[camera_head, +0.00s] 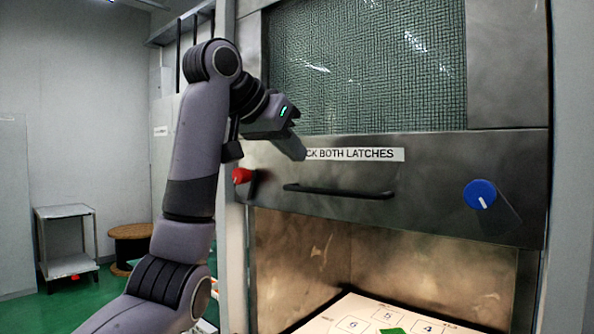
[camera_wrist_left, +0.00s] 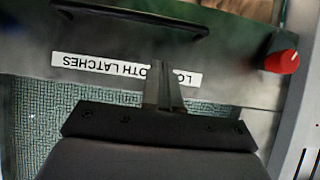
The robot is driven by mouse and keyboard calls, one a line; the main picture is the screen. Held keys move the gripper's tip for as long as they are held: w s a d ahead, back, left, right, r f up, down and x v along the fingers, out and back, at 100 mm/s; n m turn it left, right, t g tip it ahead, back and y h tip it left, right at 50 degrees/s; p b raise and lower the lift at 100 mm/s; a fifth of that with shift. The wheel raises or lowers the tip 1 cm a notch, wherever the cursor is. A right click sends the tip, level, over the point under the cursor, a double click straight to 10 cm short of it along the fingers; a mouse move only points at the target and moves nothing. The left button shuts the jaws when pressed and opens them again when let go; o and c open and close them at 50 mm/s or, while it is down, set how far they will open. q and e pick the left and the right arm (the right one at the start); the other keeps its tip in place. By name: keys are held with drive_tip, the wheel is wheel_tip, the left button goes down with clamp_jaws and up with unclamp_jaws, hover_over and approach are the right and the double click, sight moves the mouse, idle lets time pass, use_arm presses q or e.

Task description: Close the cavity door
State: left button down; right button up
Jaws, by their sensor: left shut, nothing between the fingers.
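The cavity door (camera_head: 300,180) is a dark metal panel with a mesh window (camera_head: 370,70), raised so that the lit cavity (camera_head: 400,265) shows open below it. It carries a black bar handle (camera_head: 340,191), which also shows in the left wrist view (camera_wrist_left: 130,18), and a label about latches (camera_head: 360,154). A red knob (camera_head: 241,175) sits at its left and a blue knob (camera_head: 480,194) at its right. My left gripper (camera_head: 301,156) is shut and empty in front of the label's left end, above the handle. I cannot tell if it touches the door. My right gripper is out of view.
Inside the cavity, a white board (camera_head: 345,318) with numbered squares holds a green piece (camera_head: 394,331). A pale frame post (camera_head: 232,270) stands at the door's left. A metal cart (camera_head: 66,240) and a wooden spool (camera_head: 130,240) stand far left on green floor.

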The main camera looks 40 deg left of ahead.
use_arm(q)
drive_tip(key=shift+w+f, duration=0.2)
drive_tip(key=shift+f, duration=0.55)
drive_tip(key=shift+w+f, duration=0.25)
drive_tip(key=shift+f, duration=0.5)
drive_tip(key=shift+w+f, duration=0.2)
drive_tip(key=shift+f, duration=0.55)
